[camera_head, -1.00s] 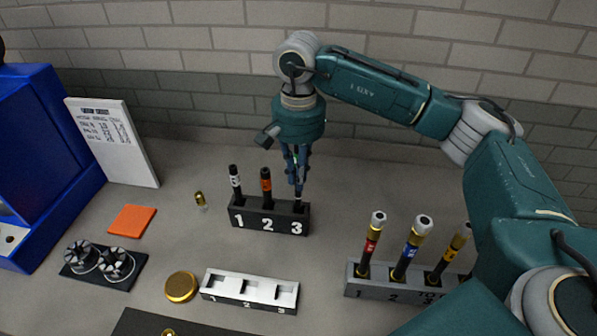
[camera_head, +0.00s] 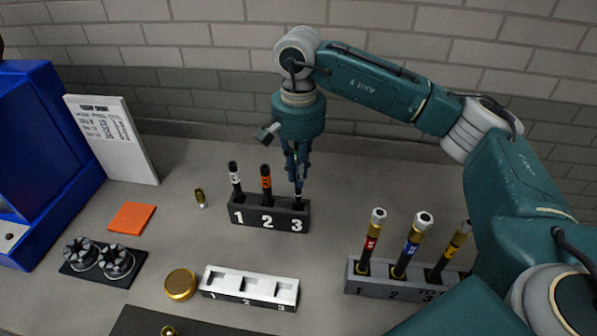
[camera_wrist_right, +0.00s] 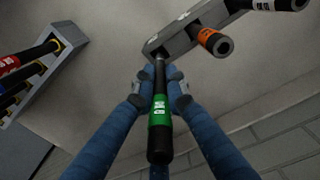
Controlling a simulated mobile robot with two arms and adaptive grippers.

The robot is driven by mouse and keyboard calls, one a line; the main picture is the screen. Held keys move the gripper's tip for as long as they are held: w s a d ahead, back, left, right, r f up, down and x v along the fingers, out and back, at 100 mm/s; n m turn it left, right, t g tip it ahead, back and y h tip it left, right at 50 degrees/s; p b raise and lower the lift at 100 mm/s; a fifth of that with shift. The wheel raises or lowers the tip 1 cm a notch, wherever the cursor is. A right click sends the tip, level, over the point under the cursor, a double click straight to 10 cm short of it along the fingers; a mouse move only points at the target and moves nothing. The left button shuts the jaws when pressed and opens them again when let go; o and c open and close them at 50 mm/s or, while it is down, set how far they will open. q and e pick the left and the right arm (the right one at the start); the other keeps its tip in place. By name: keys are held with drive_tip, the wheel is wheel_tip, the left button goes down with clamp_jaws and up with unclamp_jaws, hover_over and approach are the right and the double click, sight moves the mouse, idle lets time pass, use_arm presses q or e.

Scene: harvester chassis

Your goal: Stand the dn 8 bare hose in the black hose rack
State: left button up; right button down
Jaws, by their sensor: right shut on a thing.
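The black hose rack (camera_head: 252,221) stands mid-table with slots marked 1, 2 and 3. My right gripper (camera_head: 298,180) points down above slot 3. It is shut on a black bare hose (camera_wrist_right: 160,105) with a green band; the band's print is too small to read surely. The hose's lower end (camera_head: 298,199) meets the rack at slot 3, upright; its depth in the slot is hidden. A white-banded hose (camera_head: 235,180) stands in slot 1 and an orange-banded hose (camera_head: 266,184) in slot 2. My left gripper is not in view.
A grey rack (camera_head: 380,287) with several fitted hoses stands at right. A white numbered tray (camera_head: 250,298), gold disc (camera_head: 181,284), orange pad (camera_head: 131,218), small brass fitting (camera_head: 200,197) and blue machine (camera_head: 45,150) lie around. The table behind the black rack is clear.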

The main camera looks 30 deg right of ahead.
sight(298, 203)
drive_tip(key=shift+f, duration=0.15)
drive_tip(key=shift+f+b, duration=3.3)
drive_tip(key=shift+f, duration=0.65)
drive_tip(key=c, duration=1.7)
unclamp_jaws()
wheel_tip(298, 203, up, 12)
drive_tip(key=shift+r, duration=0.1)
